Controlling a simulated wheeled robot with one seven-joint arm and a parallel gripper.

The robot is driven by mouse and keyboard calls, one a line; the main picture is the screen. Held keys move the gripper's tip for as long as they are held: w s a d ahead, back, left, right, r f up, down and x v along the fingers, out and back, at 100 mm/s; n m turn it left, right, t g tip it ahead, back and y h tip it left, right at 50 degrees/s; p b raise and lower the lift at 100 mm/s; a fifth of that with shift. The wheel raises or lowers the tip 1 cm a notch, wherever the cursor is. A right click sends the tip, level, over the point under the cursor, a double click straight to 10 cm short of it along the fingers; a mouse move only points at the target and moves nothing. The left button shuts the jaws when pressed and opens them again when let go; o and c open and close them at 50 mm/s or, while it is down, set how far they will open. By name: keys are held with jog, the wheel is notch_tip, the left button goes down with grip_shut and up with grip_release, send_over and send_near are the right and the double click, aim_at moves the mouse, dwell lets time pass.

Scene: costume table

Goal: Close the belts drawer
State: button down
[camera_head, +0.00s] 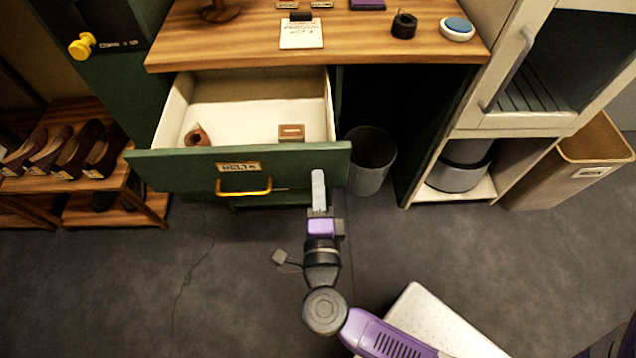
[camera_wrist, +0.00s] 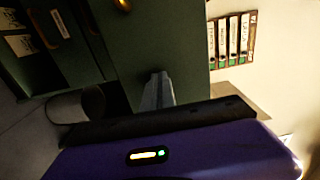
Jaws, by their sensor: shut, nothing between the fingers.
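The belts drawer (camera_head: 300,165) is a green drawer pulled well out from under the wooden tabletop, with a label reading "BELTS" and a yellow bar handle (camera_head: 243,187) on its front. Inside it lie a brown pipe-like item (camera_head: 196,136) and a small brown box (camera_head: 291,132). My gripper (camera_head: 318,178) is shut and empty, at the right part of the drawer front, right of the handle. In the wrist view the gripper tips (camera_wrist: 158,82) lie over the green drawer front (camera_wrist: 160,40); whether they touch it I cannot tell.
A grey bin (camera_head: 370,160) stands just right of the drawer. A shoe rack (camera_head: 80,165) is at left, a pale cabinet (camera_head: 515,125) and wooden bin (camera_head: 580,160) at right. The desktop (camera_head: 250,35) holds cards and small items. The floor in front is mostly clear.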

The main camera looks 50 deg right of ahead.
jog(key=p+x, duration=0.4)
jog(key=x, duration=1.9)
jog(key=shift+w+d+f, duration=0.1)
jog(key=shift+w+d, duration=0.3)
jog(key=shift+d, duration=0.1)
